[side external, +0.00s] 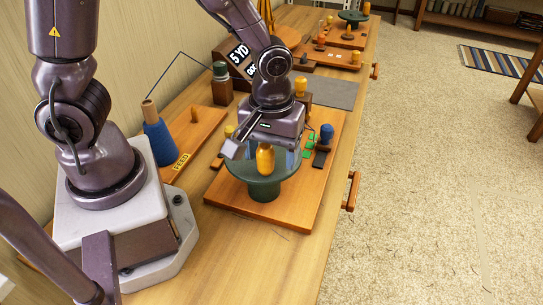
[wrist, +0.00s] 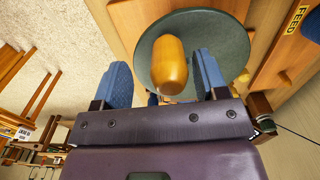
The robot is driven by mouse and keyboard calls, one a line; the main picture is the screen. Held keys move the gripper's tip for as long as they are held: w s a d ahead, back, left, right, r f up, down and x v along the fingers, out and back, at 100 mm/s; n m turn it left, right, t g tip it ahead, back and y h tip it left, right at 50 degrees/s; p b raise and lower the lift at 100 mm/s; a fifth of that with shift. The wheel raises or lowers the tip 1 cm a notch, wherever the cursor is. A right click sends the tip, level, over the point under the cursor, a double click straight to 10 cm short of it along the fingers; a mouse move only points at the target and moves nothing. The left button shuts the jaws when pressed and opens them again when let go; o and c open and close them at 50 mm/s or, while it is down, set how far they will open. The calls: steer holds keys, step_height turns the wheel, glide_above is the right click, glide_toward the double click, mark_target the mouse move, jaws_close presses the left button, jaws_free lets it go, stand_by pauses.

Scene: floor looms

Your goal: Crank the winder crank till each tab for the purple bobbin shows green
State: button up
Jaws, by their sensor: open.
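The winder crank is a dark green disc (side external: 264,186) with an upright orange knob (side external: 265,160) on it. The wrist view shows the disc (wrist: 222,60) and knob (wrist: 170,65) from above. My gripper (side external: 272,150) is open over the disc. In the wrist view its blue fingers (wrist: 162,60) stand on either side of the knob, with gaps showing. Green tabs (side external: 311,139) show right of the disc, beside a dark tab (side external: 319,159) below a dark blue bobbin (side external: 327,134). I cannot pick out a clearly purple bobbin; my gripper hides part of the board.
A blue thread cone (side external: 157,138) stands by the FEED label (side external: 181,161) at left. A "5 YD" sign (side external: 239,55) stands behind the arm. A grey mat (side external: 332,92) and more wooden boards lie farther back. The near bench top is mostly clear.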

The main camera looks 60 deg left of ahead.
steer(key=shift+r, duration=2.6)
step_height(320, 180, up, 13)
steer(key=s+a+m+t, duration=0.5)
steer(key=s+a+m, duration=0.1)
steer(key=m, duration=0.3)
steer(key=shift+s+r+t, duration=0.3)
steer(key=shift+s+r, duration=0.1)
steer(key=shift+s, duration=0.2)
